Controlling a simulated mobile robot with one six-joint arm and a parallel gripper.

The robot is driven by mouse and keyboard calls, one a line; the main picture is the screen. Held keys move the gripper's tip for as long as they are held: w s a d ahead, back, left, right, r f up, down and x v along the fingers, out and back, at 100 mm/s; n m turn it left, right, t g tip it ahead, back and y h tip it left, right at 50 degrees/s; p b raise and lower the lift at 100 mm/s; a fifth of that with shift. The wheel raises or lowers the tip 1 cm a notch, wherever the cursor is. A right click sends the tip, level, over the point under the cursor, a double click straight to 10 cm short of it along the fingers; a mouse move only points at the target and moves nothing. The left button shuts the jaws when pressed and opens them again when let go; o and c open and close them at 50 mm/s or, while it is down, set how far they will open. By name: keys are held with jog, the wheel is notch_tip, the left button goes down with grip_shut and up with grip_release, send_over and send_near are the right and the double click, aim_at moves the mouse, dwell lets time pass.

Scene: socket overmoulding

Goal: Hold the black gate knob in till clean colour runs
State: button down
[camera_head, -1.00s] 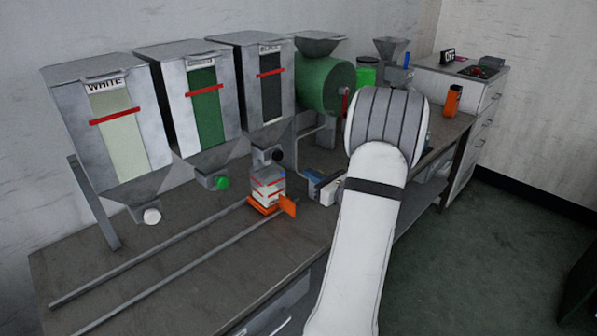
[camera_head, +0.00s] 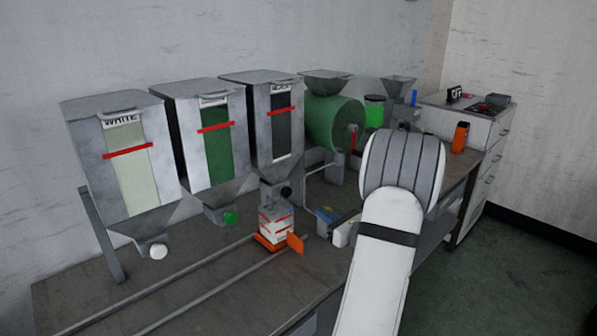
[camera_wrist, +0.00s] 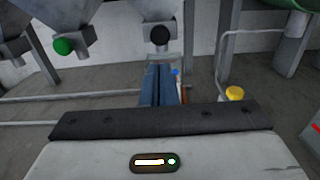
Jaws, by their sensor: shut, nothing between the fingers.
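The black gate knob (camera_head: 286,193) sits on the outlet below the dark-windowed hopper (camera_head: 266,120). In the wrist view the black knob (camera_wrist: 160,36) is straight ahead, just above and beyond my fingertips. My gripper (camera_wrist: 163,70) is shut and empty, its bluish fingers together and a gap appearing between them and the knob. In the head view the gripper (camera_head: 322,213) is low to the right of the knob, partly hidden by my arm. A pale cup with red bands (camera_head: 276,220) stands on an orange carriage (camera_head: 268,243) under the black outlet. Running material cannot be made out.
The green knob (camera_head: 230,217) and white knob (camera_head: 158,251) are on hoppers to the left. Two rails (camera_head: 185,262) run along the bench. A green drum machine (camera_head: 335,122) stands right of the hoppers. A yellow-capped item (camera_wrist: 235,94) is right of my fingers.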

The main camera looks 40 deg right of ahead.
dwell(0.4)
jog(key=a+r+n+g+y, duration=0.2)
jog(key=a+n+g+y, duration=0.25)
jog(key=a+n, duration=0.65)
jog(key=a+r+n+g+y, duration=0.1)
jog(key=a+n+g+y, duration=0.4)
jog(key=a, duration=1.3)
jog(key=s+a+n+g+h, duration=0.2)
jog(key=s+a+n+h, duration=0.2)
jog(key=s+n, duration=0.4)
jog(key=s+a+n+g+h, duration=0.3)
jog(key=s+a+n+h, duration=0.1)
jog(key=s+n+h, duration=0.3)
jog(key=s+n, duration=0.2)
jog(key=n, duration=0.2)
jog(key=shift+r+g, duration=0.3)
jog(key=shift+g, duration=0.05)
